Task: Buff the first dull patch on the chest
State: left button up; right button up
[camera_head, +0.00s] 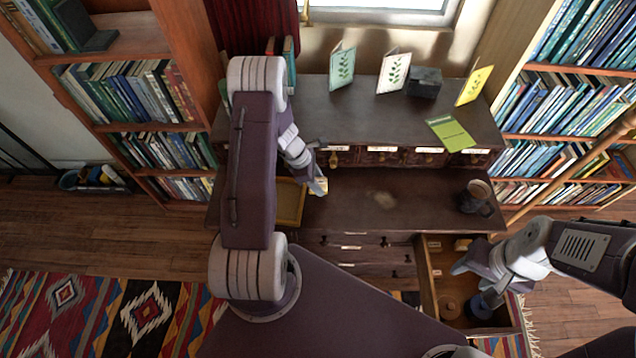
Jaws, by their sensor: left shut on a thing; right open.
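The dark wooden chest (430,190) has a lower top surface with a pale dull patch (383,199) near its middle. My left gripper (318,180) is over the left part of this surface, left of the patch and apart from it. It is shut on a small pale yellow thing (322,186), mostly hidden by the fingers; I cannot tell its exact shape. My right gripper (472,284) is open and empty, above the open drawer (428,285) at the chest's right front.
A dark mug (475,197) stands on the right of the lower surface. A yellow tray (290,203) is at its left, partly behind my arm. Cards and a dark box (424,82) stand on the upper shelf.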

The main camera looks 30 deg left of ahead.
pick_arm(q)
jog(key=r+p, duration=0.2)
jog(key=r, duration=0.1)
jog(key=shift+a, duration=0.2)
jog(key=shift+d+r+p, duration=0.15)
jog(key=shift+r+p, duration=0.3)
